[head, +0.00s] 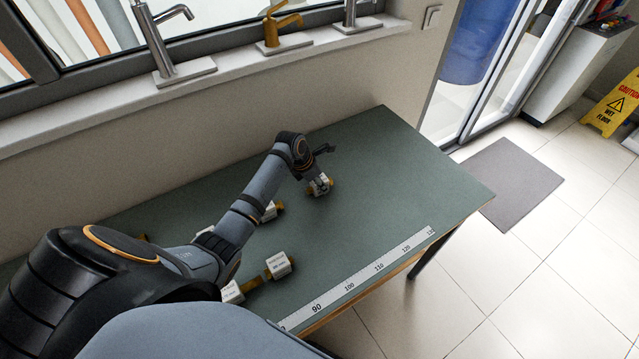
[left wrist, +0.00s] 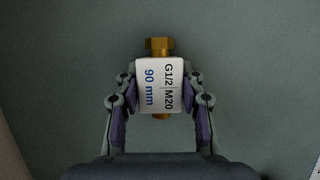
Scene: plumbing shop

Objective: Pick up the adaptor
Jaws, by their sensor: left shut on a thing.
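My left gripper (left wrist: 160,95) is shut on an adaptor in the left wrist view. The adaptor (left wrist: 159,46) is brass, with a hex end on top and a white label block around its middle. The label (left wrist: 155,88) reads "G1/2 | M20" and "90 mm". In the head view the held adaptor (head: 320,185) is at the end of my left arm, over the green table. I cannot tell whether it touches the table. Other adaptors with white blocks lie on the table, one near the front (head: 278,265), one beside my arm (head: 270,211). My right gripper is not in view.
The green table (head: 400,175) has a white measuring strip (head: 365,279) along its front edge. Its right part is clear. A wall and a window sill with taps (head: 170,50) stand behind it. One more white block (head: 232,292) is partly hidden by my arm.

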